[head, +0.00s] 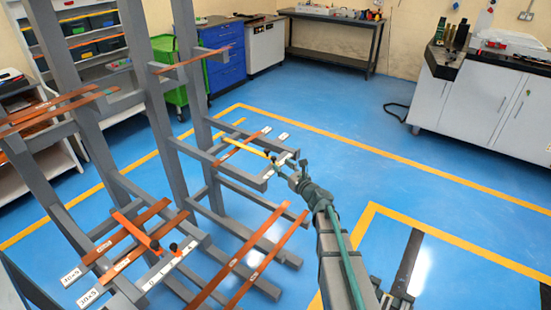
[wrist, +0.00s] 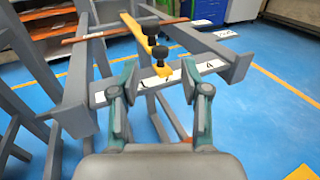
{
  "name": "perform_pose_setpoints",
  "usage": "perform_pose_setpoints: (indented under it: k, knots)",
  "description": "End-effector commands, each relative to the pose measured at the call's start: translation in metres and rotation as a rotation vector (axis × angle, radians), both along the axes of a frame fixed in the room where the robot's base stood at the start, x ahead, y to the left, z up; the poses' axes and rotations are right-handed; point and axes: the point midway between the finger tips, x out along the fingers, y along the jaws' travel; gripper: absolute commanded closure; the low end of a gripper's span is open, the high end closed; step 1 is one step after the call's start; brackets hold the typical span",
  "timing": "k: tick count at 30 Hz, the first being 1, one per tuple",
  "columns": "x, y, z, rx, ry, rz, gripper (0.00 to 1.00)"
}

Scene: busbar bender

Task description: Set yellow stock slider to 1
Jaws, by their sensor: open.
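The yellow stock slider (head: 245,144) lies across the grey arms of the rack, with a black knob near its end. In the wrist view the yellow slider (wrist: 189,72) runs from the upper left towards a white marked scale strip (wrist: 150,82) on the front bar. Two black knobs (wrist: 160,62) stand on it. Its end lies over the strip, right of the strip's middle; the marks are too small to read surely. My gripper (wrist: 160,92) is open and empty, its fingers on either side of the view, short of the knobs. It also shows in the head view (head: 287,170).
An orange slider (head: 130,228) with black knobs sits on the lower left rack. Copper bars (head: 240,255) lie across other rack arms. Grey uprights (head: 180,70) stand left of my gripper. Blue floor is open to the right, before a white cabinet (head: 480,100).

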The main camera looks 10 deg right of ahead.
Motion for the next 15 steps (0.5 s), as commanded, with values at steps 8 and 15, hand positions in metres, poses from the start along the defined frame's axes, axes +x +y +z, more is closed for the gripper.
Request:
perform_pose_setpoints:
  k: [8, 15]
  knots:
    - [0.045, 0.017, 0.001, -0.001, 0.000, 0.001, 0.54]
    - [0.054, 0.023, 0.000, -0.002, -0.001, 0.001, 0.54]
